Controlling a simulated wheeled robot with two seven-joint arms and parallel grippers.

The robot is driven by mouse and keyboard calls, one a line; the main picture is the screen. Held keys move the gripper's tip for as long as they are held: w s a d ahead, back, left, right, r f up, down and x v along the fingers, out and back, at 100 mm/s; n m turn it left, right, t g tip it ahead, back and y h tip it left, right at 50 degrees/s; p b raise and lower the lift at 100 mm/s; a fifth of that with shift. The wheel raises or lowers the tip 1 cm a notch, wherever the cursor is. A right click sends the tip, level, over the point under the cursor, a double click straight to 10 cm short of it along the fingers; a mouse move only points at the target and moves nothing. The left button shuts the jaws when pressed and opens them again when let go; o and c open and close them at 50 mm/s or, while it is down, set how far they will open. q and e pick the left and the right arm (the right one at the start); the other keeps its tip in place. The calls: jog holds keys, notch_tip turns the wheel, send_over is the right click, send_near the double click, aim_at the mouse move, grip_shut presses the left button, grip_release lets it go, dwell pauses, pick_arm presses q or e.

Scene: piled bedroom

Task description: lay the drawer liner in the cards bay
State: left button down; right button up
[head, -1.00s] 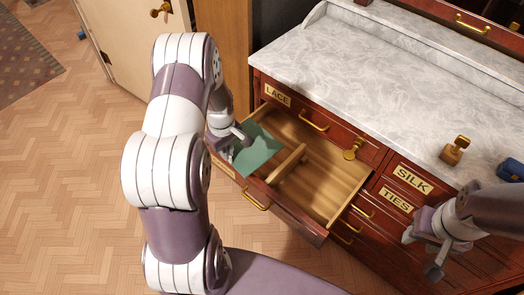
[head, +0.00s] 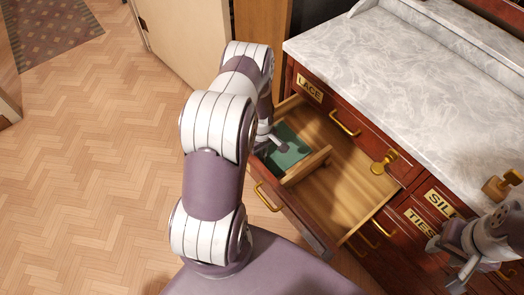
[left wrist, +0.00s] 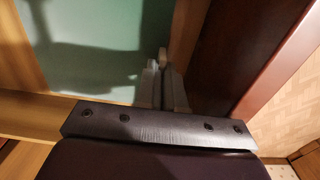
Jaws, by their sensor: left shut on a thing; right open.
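The drawer liner (head: 291,152) is a flat green sheet. It lies low inside the left bay of the open drawer (head: 345,190), left of the wooden divider (head: 308,166). My left gripper (head: 274,142) is shut on the liner's edge near the drawer front. In the left wrist view the fingers (left wrist: 163,82) are closed together, with the pale green liner (left wrist: 85,65) spread beside them under a shadow. I cannot tell whether it lies fully flat on the bay floor. My arm hides the bay's left part. My right gripper (head: 455,268) is open and empty before the dresser front.
The drawer's right bay is bare. A marble top (head: 400,75) stands above drawers labelled LACE (head: 310,89), SILK (head: 441,203) and TIES (head: 420,224). A cabinet door (head: 185,45) stands behind.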

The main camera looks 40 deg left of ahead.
pick_arm(q)
jog(key=shift+s, duration=0.1)
jog(key=c, duration=1.3)
grip_release()
jog(key=shift+f, duration=0.1)
jog(key=shift+o, duration=0.2)
